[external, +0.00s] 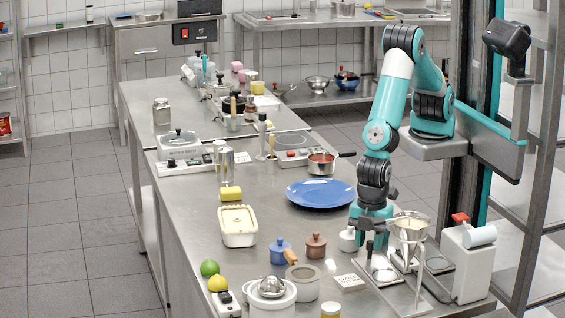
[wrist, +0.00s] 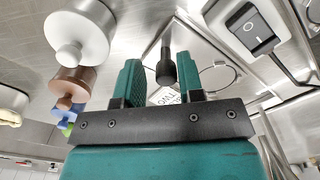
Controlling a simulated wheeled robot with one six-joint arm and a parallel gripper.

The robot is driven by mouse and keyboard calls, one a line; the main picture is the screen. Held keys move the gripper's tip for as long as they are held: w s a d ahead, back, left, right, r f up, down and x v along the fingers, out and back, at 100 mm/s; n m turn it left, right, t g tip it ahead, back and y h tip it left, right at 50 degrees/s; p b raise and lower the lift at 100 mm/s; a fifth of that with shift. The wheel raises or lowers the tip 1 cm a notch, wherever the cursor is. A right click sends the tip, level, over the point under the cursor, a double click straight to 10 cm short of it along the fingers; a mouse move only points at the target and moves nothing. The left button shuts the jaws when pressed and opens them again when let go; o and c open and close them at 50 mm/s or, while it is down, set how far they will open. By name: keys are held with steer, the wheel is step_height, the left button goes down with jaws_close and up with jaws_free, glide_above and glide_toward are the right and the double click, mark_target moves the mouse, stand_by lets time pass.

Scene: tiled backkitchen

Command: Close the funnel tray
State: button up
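The funnel (external: 410,228) sits in a metal stand at the right end of the steel counter, with flat metal plates with round rings (external: 384,275) below it. My gripper (external: 370,222) points down just left of the funnel. In the wrist view, my gripper (wrist: 159,62) has its two teal fingers apart. A dark knob on a thin rod (wrist: 166,68) shows between and beyond the fingertips, with gaps on both sides. I cannot tell how deep it is between them. A ringed metal plate (wrist: 215,78) lies behind. How far the tray is open is unclear.
A white lidded pot (external: 348,240) stands close left of my gripper; brown (external: 316,246) and blue (external: 280,250) pots stand farther left. A white box (external: 467,265) stands right of the stand. A lettered card (external: 350,282) lies in front. A blue plate (external: 320,193) lies behind.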

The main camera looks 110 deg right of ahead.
steer(key=shift+o, duration=0.7)
steer(key=shift+a+r, duration=0.1)
steer(key=shift+r, duration=0.15)
step_height(320, 180, up, 17)
steer(key=b, duration=0.2)
steer(key=shift+b, duration=0.3)
